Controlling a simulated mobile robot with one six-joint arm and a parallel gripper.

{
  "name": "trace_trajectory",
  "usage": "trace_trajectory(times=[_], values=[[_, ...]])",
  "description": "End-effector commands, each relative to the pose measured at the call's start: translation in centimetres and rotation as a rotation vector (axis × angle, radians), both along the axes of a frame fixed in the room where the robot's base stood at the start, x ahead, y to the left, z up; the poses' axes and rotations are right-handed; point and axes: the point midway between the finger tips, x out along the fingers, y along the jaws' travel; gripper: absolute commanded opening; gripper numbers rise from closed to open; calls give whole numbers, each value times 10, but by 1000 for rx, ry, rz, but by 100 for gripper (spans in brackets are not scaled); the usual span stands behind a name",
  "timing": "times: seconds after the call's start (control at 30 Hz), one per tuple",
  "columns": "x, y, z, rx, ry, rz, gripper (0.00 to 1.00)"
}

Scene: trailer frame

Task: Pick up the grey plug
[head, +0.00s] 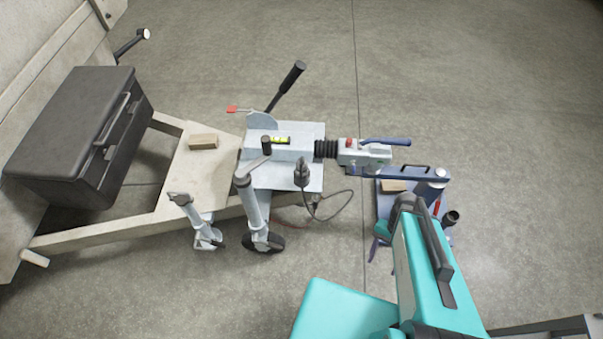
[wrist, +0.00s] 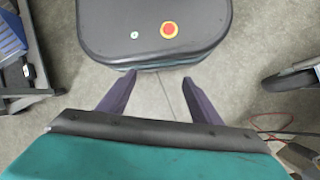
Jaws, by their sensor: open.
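A dark grey plug (head: 302,172) appears to stand upright on the pale metal plate of the trailer's drawbar in the head view. A thin dark cable loops below and to the right of it; I cannot tell exactly where it joins. I cannot make out the plug in the wrist view. My gripper (wrist: 158,77) is open and empty, its two dark purple fingers apart above bare floor.
A jockey wheel (head: 262,241) and its post stand left of the plug. The hitch coupling (head: 365,153) lies to the right. A black lever (head: 287,86) rises behind. A wooden block (head: 203,141) and a black toolbox (head: 72,135) are further left.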

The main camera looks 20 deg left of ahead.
Motion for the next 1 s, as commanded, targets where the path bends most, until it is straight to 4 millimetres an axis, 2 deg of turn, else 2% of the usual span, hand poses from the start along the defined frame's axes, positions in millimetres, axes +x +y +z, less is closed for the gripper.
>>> trace_trajectory(times=[0.03,0.1,0.37,0.5,0.8,1.0], values=[[16,7,5,-7,-17,2,59],[33,17,14,-15,-35,3,59],[91,60,51,-32,-110,24,59],[119,89,75,-32,-155,46,59],[166,160,132,-10,-255,114,59],[187,215,175,23,-326,182,59]])
